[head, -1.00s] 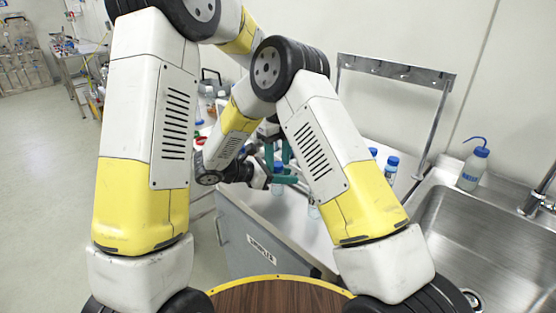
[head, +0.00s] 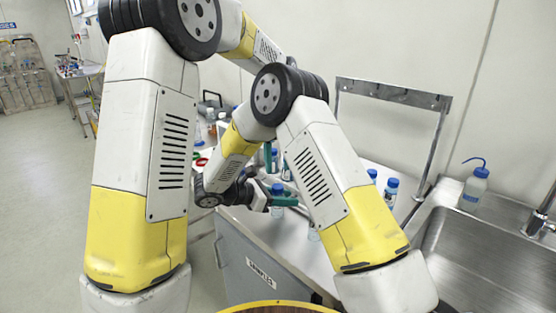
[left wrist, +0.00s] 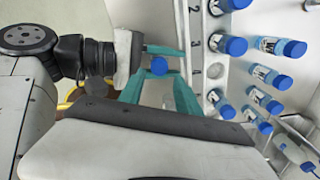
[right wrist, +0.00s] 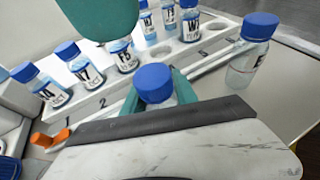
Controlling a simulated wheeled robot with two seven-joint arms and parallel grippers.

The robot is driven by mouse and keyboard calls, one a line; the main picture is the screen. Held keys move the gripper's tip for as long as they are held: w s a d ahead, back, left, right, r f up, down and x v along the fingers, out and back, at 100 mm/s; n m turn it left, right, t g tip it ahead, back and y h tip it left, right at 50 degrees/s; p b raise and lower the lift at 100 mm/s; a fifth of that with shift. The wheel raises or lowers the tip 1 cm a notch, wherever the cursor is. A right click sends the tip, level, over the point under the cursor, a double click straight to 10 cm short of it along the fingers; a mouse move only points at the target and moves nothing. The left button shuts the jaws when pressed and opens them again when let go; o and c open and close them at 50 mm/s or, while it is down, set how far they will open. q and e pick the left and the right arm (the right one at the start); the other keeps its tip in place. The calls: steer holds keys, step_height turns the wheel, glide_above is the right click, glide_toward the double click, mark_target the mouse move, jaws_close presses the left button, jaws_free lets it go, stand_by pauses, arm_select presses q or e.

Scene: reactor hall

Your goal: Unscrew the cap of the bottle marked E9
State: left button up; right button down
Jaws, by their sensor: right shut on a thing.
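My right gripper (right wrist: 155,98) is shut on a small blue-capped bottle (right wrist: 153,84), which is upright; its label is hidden. In the head view the held bottle (head: 277,188) is beside the counter's left edge. My left gripper (left wrist: 158,80) is open with its teal fingers spread. It points down over the held bottle, whose cap (left wrist: 158,66) shows between the fingers in the left wrist view, apart from them. A left finger (right wrist: 100,15) hangs at the top of the right wrist view. I cannot read E9 on any bottle.
A white numbered rack (right wrist: 215,35) holds several blue-capped bottles. A sink (head: 480,250), a wash bottle (head: 474,190) and a metal frame (head: 395,92) are at the right.

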mark_target(278, 185)
arm_select(q)
step_height(278, 185, down, 6)
steer(key=shift+f, duration=0.25)
jaws_close()
steer(key=n, duration=1.1)
steer(key=shift+r, duration=0.1)
steer(key=n, duration=0.9)
steer(key=shift+w+n, duration=0.1)
steer(key=shift+n, duration=0.2)
